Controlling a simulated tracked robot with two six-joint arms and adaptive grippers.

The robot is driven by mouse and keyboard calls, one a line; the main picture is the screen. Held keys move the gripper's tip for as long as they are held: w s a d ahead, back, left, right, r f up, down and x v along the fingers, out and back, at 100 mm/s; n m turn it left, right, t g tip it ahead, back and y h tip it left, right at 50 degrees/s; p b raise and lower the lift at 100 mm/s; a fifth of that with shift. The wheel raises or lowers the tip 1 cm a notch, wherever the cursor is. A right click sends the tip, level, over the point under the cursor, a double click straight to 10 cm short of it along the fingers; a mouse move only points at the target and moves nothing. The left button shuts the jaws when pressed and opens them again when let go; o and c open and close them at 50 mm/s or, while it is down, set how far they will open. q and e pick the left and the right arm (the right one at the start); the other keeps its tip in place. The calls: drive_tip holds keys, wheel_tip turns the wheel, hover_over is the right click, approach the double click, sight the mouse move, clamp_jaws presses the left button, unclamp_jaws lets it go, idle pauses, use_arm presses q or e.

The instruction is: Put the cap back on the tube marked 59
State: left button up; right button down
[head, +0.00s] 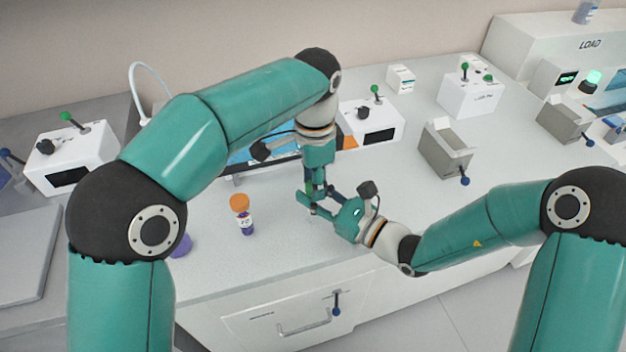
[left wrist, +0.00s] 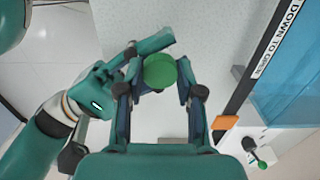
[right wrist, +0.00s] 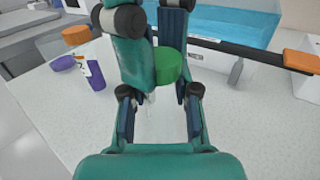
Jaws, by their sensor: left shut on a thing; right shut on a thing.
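A green cap (left wrist: 160,72) is between the fingertips of my left gripper (head: 315,188), which is shut on it and points down. The cap also shows in the right wrist view (right wrist: 168,65). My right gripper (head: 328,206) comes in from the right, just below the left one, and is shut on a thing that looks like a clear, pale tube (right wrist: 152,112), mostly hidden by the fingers. The cap is at the upper end of this tube; I cannot tell whether they touch. No number 59 is readable.
An orange-capped tube (head: 245,222) with purple contents and a white label stands left on the bench. A purple cap (head: 181,245) lies near it, partly behind my left arm. White devices with levers (head: 370,122) and a grey block (head: 446,150) stand behind and right.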

use_arm(q)
drive_tip(key=shift+m, duration=0.9)
drive_tip(key=o, duration=0.7)
drive_tip(key=shift+r, duration=2.3)
drive_tip(key=shift+c, duration=0.5)
